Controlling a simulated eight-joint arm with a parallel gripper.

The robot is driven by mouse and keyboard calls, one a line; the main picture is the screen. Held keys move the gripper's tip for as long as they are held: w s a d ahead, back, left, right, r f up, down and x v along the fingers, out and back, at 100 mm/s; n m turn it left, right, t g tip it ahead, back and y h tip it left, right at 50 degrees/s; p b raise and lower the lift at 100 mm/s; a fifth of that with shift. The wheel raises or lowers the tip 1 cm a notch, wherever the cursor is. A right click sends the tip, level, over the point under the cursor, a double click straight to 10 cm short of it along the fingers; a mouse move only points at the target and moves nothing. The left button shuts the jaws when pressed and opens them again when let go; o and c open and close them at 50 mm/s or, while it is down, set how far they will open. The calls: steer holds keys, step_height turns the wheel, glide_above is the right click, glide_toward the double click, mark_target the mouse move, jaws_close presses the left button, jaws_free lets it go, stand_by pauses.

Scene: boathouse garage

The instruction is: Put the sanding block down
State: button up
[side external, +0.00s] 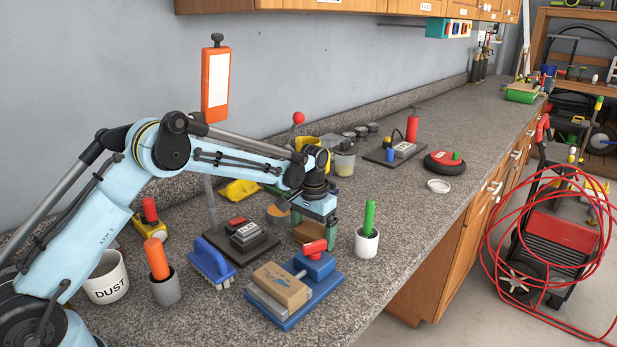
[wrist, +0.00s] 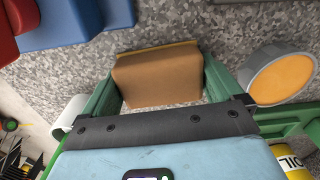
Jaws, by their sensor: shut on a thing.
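The sanding block is a brown block with a thin yellowish edge. It sits between the green fingers of my gripper (side external: 315,228) in the side view, partly covered by them. In the wrist view the sanding block (wrist: 158,78) fills the space between the two fingers of my gripper (wrist: 160,88), which is shut on it. The granite-look worktop (side external: 410,205) is beneath it. I cannot tell whether the block touches the worktop or hangs just above it.
A blue vise (side external: 318,268) holding a wooden block (side external: 280,285) stands in front. A white cup (side external: 366,245) with a green handle is to the right. An orange-topped round tin (wrist: 280,80) is close beside my gripper. A blue brush (side external: 212,262) lies left.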

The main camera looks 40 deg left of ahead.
mark_target(310, 230)
steer(key=o, duration=0.8)
steer(key=shift+f, duration=0.3)
steer(key=shift+c, duration=0.2)
step_height(310, 230, up, 13)
steer(key=s+d+r+t, duration=0.1)
steer(key=s+r+t, duration=0.15)
steer(key=s, duration=0.35)
steer(key=s+r+t, duration=0.1)
steer(key=s+r, duration=0.3)
steer(key=s, duration=0.1)
steer(key=s+d+f+t, duration=0.1)
steer(key=s+f+t, duration=0.2)
steer(key=s, duration=0.9)
steer(key=shift+s+d+f+m+t, duration=0.3)
steer(key=shift+s+f+m+t, duration=0.1)
steer(key=shift+f, duration=0.6)
